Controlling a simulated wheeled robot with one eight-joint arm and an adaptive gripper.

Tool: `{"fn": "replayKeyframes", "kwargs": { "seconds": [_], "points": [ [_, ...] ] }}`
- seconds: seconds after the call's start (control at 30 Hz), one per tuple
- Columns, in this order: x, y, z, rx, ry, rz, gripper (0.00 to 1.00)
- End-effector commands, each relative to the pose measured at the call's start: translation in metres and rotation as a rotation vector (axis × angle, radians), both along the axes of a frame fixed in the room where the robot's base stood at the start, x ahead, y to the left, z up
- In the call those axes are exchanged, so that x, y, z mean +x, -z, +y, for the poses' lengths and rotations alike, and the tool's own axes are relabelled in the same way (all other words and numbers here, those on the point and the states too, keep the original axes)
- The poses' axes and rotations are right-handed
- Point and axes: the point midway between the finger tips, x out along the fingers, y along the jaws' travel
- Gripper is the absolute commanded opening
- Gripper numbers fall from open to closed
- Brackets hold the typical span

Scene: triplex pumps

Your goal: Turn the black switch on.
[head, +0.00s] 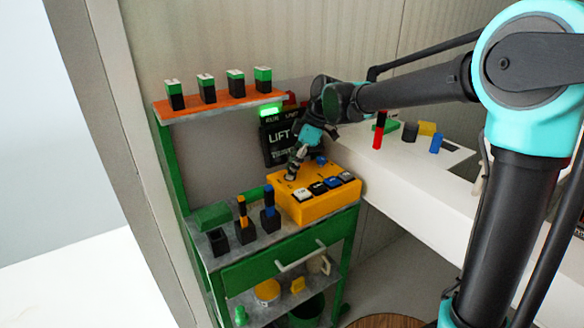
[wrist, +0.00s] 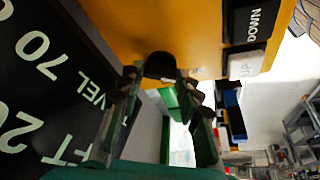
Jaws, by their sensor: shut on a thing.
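A yellow control box (head: 312,204) sits on the green workbench, with a row of push buttons on its top. The wrist view shows the box's yellow face (wrist: 190,35) with buttons marked DOWN (wrist: 255,22) and UP (wrist: 245,64). A dark rounded knob, the black switch (wrist: 160,64), stands out from that face. My gripper (wrist: 160,82) has a fingertip on each side of it and is shut on it. In the head view my gripper (head: 292,174) is at the box's back left and hides the switch there. The switch's setting cannot be read.
A black panel (head: 276,150) reading LIFT stands close behind my gripper; a green light (head: 270,110) glows above it. An orange shelf (head: 220,107) holds several green-and-black blocks. Tool holders (head: 244,232) stand left of the box. A white table (head: 400,185) is at right.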

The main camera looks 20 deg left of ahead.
Motion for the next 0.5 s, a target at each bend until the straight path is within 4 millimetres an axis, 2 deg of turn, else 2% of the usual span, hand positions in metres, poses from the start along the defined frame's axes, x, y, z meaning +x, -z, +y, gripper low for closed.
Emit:
{"fn": "replayKeyframes", "kwargs": {
  "seconds": [0.5],
  "points": [
    [0.0008, -0.0001, 0.0001, 0.000, -0.032, -0.001, 0.05]
  ]
}}
